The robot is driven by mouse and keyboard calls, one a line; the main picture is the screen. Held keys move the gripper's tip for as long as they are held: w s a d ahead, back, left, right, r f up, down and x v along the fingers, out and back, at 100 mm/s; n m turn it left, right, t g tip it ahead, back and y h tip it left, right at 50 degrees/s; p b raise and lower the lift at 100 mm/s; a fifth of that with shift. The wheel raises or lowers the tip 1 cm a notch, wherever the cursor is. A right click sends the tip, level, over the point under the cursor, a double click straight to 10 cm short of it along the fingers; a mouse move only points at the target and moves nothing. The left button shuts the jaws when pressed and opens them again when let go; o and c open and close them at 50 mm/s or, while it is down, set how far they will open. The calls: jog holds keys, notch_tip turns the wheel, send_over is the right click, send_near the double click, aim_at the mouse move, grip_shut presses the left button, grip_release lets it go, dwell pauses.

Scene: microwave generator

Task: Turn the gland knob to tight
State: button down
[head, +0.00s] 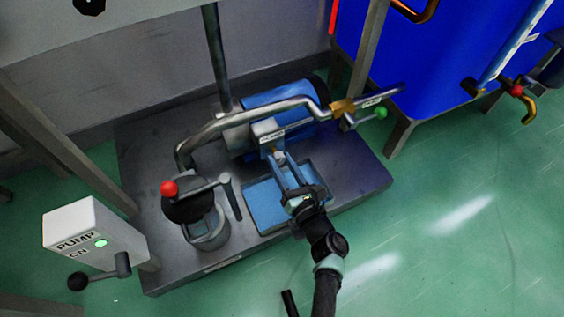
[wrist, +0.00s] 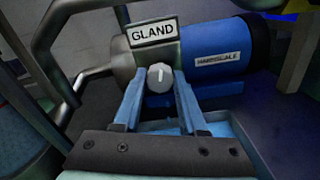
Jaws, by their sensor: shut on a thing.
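The gland knob (wrist: 159,78) is a small pale grey round knob with a marker line close to upright. It sits on the pump's front below the white GLAND label (wrist: 153,36). My gripper (wrist: 160,88) has its two blue fingers on either side of the knob and is shut on it. In the head view my gripper (head: 277,159) reaches the pump from the front, over the blue tray. There the knob is small and partly hidden by the fingers. No tight mark can be read in either view.
A blue pump motor (head: 279,106) lies behind the knob, with a grey pipe (head: 215,128) arching over it. A blue tray (head: 259,217) is below. A red-knobbed lever (head: 169,187) and the PUMP ON box (head: 88,232) stand left. Green floor is clear at right.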

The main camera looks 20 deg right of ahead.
jog(key=shift+n, duration=0.3)
jog(key=n+b, duration=0.1)
jog(key=n, duration=0.2)
jog(key=shift+f+n, duration=0.1)
jog(key=shift+n, duration=0.3)
jog(key=n+b, duration=0.2)
jog(key=n, duration=0.3)
jog(key=shift+s+f+n+b, duration=0.1)
jog(key=shift+n+b, duration=0.2)
jog(key=n+b, duration=0.1)
jog(key=n, duration=0.8)
jog(key=shift+n, duration=0.3)
jog(key=shift+c, duration=2.3)
grip_release()
